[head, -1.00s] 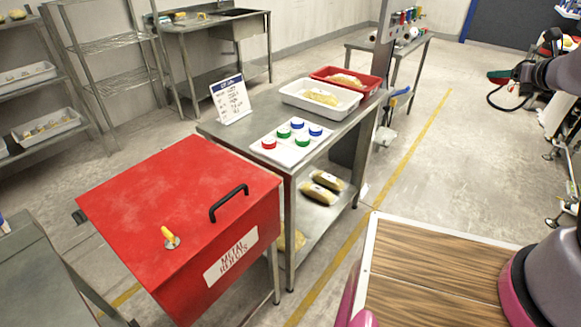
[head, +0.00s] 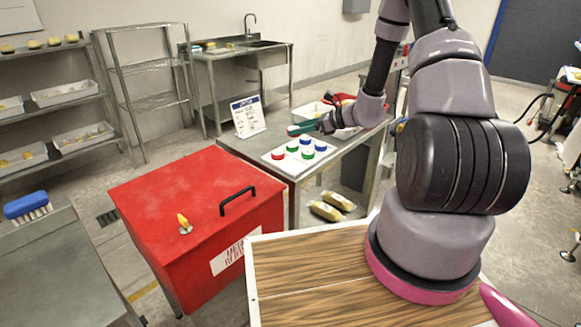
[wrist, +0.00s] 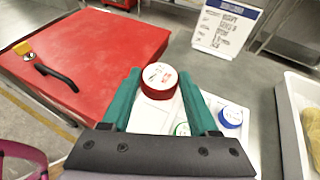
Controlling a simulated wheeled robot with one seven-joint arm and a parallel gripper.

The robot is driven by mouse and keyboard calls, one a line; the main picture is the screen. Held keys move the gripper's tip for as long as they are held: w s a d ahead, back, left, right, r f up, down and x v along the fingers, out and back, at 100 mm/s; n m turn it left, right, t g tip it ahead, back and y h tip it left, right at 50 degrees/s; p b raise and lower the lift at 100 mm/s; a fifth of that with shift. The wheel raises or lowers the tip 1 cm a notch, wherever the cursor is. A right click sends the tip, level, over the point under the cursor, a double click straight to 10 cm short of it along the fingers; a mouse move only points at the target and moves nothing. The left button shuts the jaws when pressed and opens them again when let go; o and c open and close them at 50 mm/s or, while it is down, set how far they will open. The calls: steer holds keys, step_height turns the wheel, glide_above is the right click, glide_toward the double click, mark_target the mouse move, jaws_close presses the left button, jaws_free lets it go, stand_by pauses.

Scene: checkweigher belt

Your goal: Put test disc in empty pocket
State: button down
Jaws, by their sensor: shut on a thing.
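My gripper (wrist: 160,82) has teal fingers and is shut on a red disc with a white, printed top (wrist: 158,78). In the head view my gripper (head: 296,129) points left above the back of the white disc tray (head: 290,168), with the disc apart from the tray. The tray holds a red disc (head: 278,154), green discs (head: 307,153) and blue discs (head: 320,146). The bare pocket (head: 292,162) is at the front, beside the seated red disc. A blue disc (wrist: 230,117) and part of a green disc (wrist: 182,130) show in the wrist view.
A red metal-rejects box (head: 200,195) with a black handle stands left of the steel table. A sign (head: 248,117) stands behind the tray. A white bin (head: 310,110) and a red bin are at the back right, partly hidden by my arm.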

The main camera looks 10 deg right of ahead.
steer(key=n+g, duration=0.1)
glide_above(298, 166)
steer(key=shift+y, duration=0.3)
step_height(298, 166, down, 7)
steer(key=shift+a+r, duration=0.1)
steer(key=shift+r, duration=0.05)
steer(key=shift+f, duration=2.35)
steer(key=shift+f, duration=0.1)
steer(key=shift+c, duration=0.8)
jaws_free()
